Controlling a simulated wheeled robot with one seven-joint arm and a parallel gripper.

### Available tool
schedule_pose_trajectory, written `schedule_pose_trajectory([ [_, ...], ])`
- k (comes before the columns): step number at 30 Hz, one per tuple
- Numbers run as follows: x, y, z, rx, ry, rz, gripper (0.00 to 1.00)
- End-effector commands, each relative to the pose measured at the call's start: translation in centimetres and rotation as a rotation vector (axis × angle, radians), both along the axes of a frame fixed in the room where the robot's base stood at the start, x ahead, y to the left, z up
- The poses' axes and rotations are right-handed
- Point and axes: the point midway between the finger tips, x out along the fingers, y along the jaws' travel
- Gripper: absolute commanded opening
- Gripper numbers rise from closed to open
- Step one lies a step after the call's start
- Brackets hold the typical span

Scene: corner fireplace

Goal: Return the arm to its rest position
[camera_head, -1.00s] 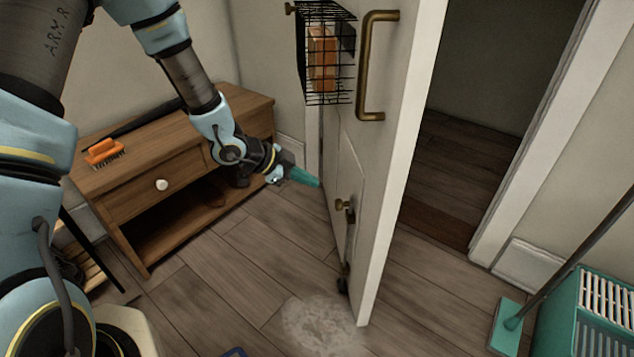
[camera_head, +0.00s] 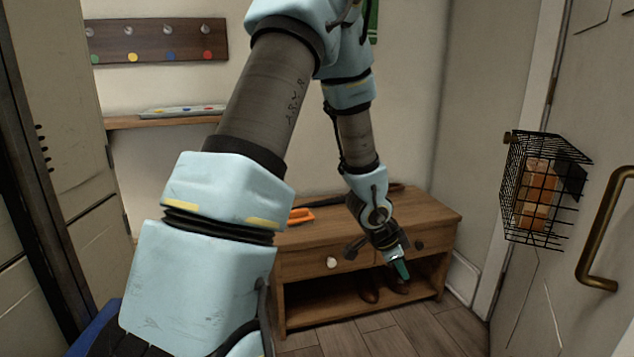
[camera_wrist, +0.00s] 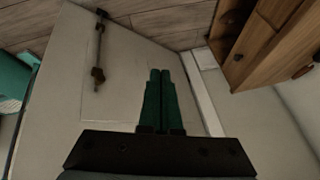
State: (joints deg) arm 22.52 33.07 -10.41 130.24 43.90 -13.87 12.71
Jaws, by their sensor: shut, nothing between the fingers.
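My arm reaches across the middle of the head view, its elbow raised high and its forearm hanging down. My gripper (camera_head: 401,271) points downward in front of the wooden bench (camera_head: 445,222), near the drawer fronts. In the wrist view my gripper (camera_wrist: 160,76) shows two green fingers lying side by side, shut with nothing between them. The white door (camera_wrist: 130,70) lies beyond the fingertips in the wrist view, apart from them.
A white door (camera_head: 590,100) with a brass handle (camera_head: 604,235) stands at the right. A black wire basket (camera_head: 515,190) with orange-brown blocks hangs on it. Brown shoes (camera_head: 369,294) sit in the bench's lower shelf. A peg rack (camera_head: 150,52) and wall shelf (camera_head: 165,121) are at the left.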

Motion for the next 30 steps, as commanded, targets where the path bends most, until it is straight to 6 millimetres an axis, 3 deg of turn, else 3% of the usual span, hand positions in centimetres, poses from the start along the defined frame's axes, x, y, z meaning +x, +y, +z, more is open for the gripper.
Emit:
schedule_pose_trajectory([
  [1, 1.1, 3.4, 1.4, 0.034, 0.009, 0.130, 0.00],
  [3, 1.7, 8.3, 3.0, 0.079, 0.043, 0.326, 0.00],
  [6, 0.9, 14.7, 5.1, 0.121, 0.108, 0.598, 0.00],
  [9, -1.0, 19.7, 6.9, 0.135, 0.184, 0.839, 0.00],
  [12, -3.4, 23.2, 8.1, 0.133, 0.264, 1.037, 0.00],
  [19, -9.4, 27.5, 10.3, 0.079, 0.455, 1.403, 0.00],
  [30, -9.3, 27.3, 18.6, 0.084, 0.458, 1.397, 0.00],
])
